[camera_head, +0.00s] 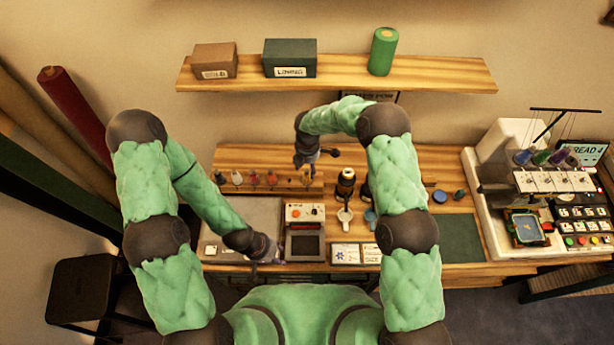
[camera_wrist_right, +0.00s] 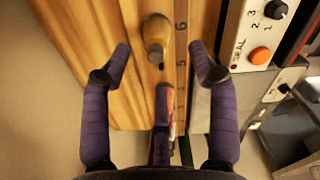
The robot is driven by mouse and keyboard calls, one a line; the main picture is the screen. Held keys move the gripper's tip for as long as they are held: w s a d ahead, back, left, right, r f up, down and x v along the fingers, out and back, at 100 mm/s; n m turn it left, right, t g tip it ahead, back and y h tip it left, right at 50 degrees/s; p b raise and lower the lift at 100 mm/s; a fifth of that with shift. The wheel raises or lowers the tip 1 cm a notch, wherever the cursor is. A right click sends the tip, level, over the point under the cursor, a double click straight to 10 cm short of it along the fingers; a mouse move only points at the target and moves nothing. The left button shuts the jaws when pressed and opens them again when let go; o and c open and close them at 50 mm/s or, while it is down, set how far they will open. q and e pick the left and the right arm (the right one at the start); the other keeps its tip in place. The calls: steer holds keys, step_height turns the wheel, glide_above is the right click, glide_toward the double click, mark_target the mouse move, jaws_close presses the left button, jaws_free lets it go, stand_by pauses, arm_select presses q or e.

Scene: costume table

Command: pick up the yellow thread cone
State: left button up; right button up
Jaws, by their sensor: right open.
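The yellow thread cone (camera_wrist_right: 157,38) stands on a wooden rack (camera_wrist_right: 182,60) near the numeral 6 in the right wrist view. In the head view, the yellow cone (camera_head: 306,176) is at the right end of the cone row. My right gripper (camera_head: 306,160) is just above and behind it.
Several other thread cones (camera_head: 254,178) stand along the rack to the left. A control box (camera_head: 305,212) with an orange button stands in front. A dark bottle-like item (camera_head: 346,182) is close on the right. An embroidery machine (camera_head: 500,150) stands far right; a shelf (camera_head: 340,84) hangs above.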

mark_target(307, 171)
steer(key=shift+w+a+f+p, duration=0.15)
steer(key=shift+f+p, duration=0.35)
steer(key=shift+f, duration=2.15)
steer(key=c, duration=1.2)
